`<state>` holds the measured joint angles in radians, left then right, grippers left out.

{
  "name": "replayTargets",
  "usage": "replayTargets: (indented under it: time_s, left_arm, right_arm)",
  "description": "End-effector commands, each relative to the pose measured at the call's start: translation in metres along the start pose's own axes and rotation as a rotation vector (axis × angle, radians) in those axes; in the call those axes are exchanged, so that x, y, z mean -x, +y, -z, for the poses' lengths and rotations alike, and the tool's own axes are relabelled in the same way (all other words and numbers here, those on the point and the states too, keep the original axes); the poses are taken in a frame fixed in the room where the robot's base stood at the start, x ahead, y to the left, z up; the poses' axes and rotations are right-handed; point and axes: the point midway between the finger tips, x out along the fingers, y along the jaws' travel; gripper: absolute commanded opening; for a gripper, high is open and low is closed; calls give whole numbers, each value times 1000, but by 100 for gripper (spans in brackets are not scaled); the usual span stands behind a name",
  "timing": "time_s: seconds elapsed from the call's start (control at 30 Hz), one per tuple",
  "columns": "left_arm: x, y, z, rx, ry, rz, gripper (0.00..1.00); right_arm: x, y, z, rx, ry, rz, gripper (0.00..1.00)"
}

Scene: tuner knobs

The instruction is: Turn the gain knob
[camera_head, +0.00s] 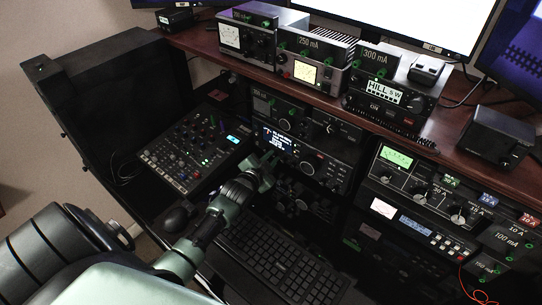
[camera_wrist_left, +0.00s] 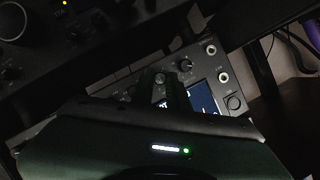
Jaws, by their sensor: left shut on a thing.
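A dark radio unit (camera_head: 310,158) with a lit blue display (camera_head: 280,142) and several knobs stands under the wooden shelf. My left gripper (camera_head: 264,170) reaches to the lower left of its front panel. It is shut on a small knob there, which the fingers mostly hide. In the left wrist view, the dark fingers (camera_wrist_left: 174,92) reach the panel beside a blue screen (camera_wrist_left: 203,98), and a black knob (camera_wrist_left: 183,65) shows just past them. The labels are too small to read, so I cannot tell which knob is the gain knob. My right gripper is not in view.
A keyboard (camera_head: 285,262) lies below the radio and a mouse (camera_head: 178,216) lies left of my forearm. A mixer panel (camera_head: 190,152) stands to the left. More meter units (camera_head: 425,205) stand to the right. The wooden shelf (camera_head: 215,48) overhangs the radio.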

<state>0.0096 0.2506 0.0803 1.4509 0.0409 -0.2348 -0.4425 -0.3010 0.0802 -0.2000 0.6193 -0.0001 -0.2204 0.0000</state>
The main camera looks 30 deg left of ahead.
Motion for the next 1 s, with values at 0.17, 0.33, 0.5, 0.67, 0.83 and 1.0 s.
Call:
replayTargets:
  time_s: [0.17,0.33,0.5,0.67,0.83,1.0]
  left_arm:
    - [0,0,-1,-1,-1,1,18]
    - [0,0,-1,-1,-1,1,37]
    - [0,0,0,-1,0,1,37]
    - [10,1,-2,-1,-1,0,37]
    - [38,2,-2,-1,-1,0,37]
    - [64,1,-2,-1,-1,1,37]
  right_arm:
    - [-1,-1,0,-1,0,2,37]
    - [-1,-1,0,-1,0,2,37]
    - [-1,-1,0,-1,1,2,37]
    - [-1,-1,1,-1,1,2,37]
    - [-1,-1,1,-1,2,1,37]
    - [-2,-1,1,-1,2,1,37]
